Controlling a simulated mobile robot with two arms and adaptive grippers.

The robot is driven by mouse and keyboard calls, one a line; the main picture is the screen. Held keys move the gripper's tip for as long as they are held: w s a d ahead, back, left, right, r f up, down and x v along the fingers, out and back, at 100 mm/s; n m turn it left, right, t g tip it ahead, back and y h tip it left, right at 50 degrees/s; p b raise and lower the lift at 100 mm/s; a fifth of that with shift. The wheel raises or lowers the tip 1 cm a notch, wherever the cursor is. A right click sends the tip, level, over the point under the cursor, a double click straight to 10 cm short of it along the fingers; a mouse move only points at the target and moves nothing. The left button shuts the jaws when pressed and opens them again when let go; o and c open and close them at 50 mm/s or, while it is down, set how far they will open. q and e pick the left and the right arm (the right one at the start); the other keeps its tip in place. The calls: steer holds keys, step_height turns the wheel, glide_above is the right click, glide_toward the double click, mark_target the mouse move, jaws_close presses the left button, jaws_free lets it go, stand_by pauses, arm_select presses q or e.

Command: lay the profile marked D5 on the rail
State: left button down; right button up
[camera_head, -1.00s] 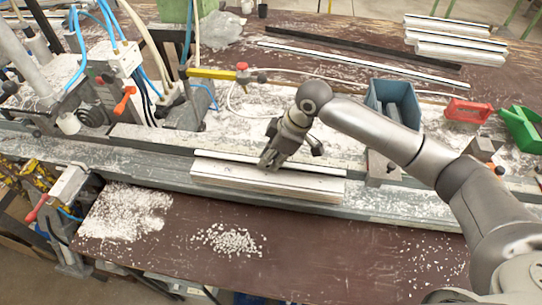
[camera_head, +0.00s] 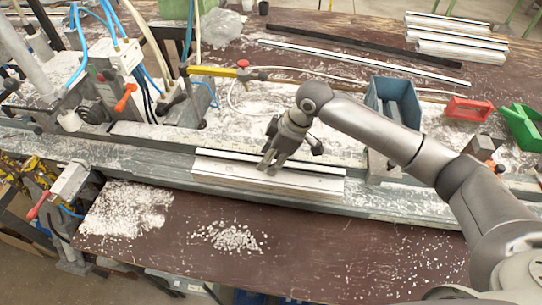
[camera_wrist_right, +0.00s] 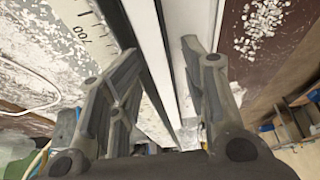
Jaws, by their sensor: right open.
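A pale profile (camera_head: 225,172) with a dark groove along its top lies lengthwise on the grey rail (camera_head: 385,208), near the middle of the head view. No D5 mark is readable on it. My right gripper (camera_head: 267,167) is open, pointing down at the profile's middle. In the right wrist view, the fingers of the gripper (camera_wrist_right: 160,52) stand apart on either side of the pale profile (camera_wrist_right: 148,30). I cannot tell whether the fingertips touch it. My left gripper is not in view.
Several pale profiles (camera_head: 455,42) lie at the back right. A long pale strip (camera_head: 365,62) and a black bar (camera_head: 350,43) lie behind the rail. A blue-grey bin (camera_head: 398,100), a red bin (camera_head: 468,109) and a green bin (camera_head: 522,127) stand right. Clamp equipment (camera_head: 110,85) stands left.

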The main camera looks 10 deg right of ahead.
steer(key=shift+d, duration=0.15)
steer(key=v, duration=1.2)
